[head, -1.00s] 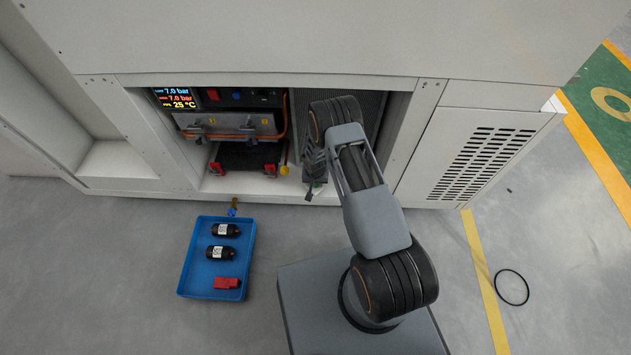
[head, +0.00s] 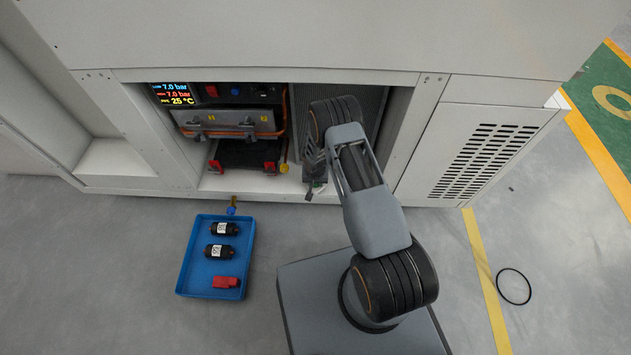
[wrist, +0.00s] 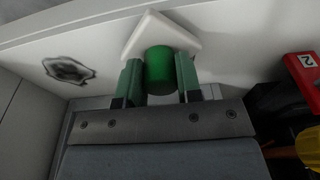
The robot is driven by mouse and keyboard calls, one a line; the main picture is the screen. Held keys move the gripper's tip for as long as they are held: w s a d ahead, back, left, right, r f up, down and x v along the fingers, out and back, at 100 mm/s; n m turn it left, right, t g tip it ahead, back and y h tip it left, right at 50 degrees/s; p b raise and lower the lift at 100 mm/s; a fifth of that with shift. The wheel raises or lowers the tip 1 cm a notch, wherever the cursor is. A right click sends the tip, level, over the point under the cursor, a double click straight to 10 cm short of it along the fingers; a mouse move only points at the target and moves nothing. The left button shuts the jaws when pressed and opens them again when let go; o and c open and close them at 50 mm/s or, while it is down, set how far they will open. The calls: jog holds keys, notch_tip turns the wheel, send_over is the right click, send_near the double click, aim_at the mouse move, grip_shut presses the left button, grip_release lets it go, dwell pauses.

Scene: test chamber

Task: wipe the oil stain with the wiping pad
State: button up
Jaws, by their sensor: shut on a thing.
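My gripper (wrist: 160,85) is shut on the green round handle (wrist: 160,70) of the wiping pad, as the wrist view shows. The pad's white square plate (wrist: 152,30) lies just beyond the fingertips, over a pale panel; I cannot tell whether it touches the panel. The oil stain (wrist: 69,70), a dark smeared ring with a grey middle, is on the pale panel to the left of the pad, apart from it. In the head view my gripper (head: 315,180) is inside the cabinet opening at its lower edge; the stain is not visible there.
The cabinet opening has a display (head: 174,94), red clips and an orange hose left of my arm. A red block marked 2 (wrist: 303,76) and a yellow part are at the wrist view's right.

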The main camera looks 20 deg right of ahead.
jog(key=shift+f+b, duration=0.35)
jog(key=shift+f, duration=0.05)
